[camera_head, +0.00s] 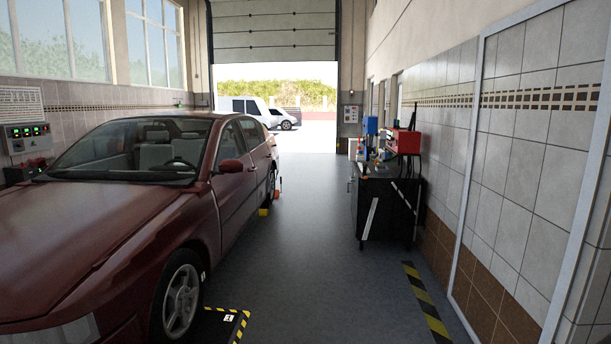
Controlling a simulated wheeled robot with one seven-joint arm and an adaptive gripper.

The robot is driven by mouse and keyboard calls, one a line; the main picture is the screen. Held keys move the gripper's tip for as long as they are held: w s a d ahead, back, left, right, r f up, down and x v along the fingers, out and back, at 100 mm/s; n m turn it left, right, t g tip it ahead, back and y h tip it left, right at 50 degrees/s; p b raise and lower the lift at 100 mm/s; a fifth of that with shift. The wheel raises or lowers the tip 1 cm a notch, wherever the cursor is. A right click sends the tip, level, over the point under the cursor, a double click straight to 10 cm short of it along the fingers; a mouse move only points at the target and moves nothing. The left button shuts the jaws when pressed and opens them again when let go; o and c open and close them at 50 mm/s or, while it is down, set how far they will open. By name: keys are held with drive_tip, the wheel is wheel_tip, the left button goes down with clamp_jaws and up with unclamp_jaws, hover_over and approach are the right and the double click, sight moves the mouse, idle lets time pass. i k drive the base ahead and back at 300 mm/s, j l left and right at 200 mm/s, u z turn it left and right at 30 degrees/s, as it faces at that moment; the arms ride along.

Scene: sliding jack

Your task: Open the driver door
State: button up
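A dark red car (110,215) stands on the left, its front toward me. Its driver door (237,192) is on the side facing the aisle, behind the front wheel (181,301), and looks shut. A red side mirror (231,166) sticks out at the front of the door window. The steering wheel (182,163) shows through the windshield on that same side. The door handle is too small to make out. My gripper is not in view.
A clear grey floor aisle (290,250) runs beside the car to an open garage door. A dark tool cart (386,205) stands along the right wall. Floor stripes (426,303) lie at right.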

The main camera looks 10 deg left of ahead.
sight(234, 185)
drive_tip(key=i+u, duration=0.1)
drive_tip(key=i, duration=4.6)
drive_tip(key=i+j+u, duration=0.1)
drive_tip(key=i+u, duration=0.25)
drive_tip(key=i, duration=0.3)
drive_tip(key=i+u, duration=0.35)
drive_tip(key=i, duration=0.25)
drive_tip(key=i+l+u, duration=0.3)
drive_tip(key=i, duration=0.35)
drive_tip(key=i+u, duration=0.4)
drive_tip(key=i, duration=0.25)
drive_tip(key=i+l+u, duration=0.2)
drive_tip(key=i+u, duration=0.2)
drive_tip(key=i, duration=0.3)
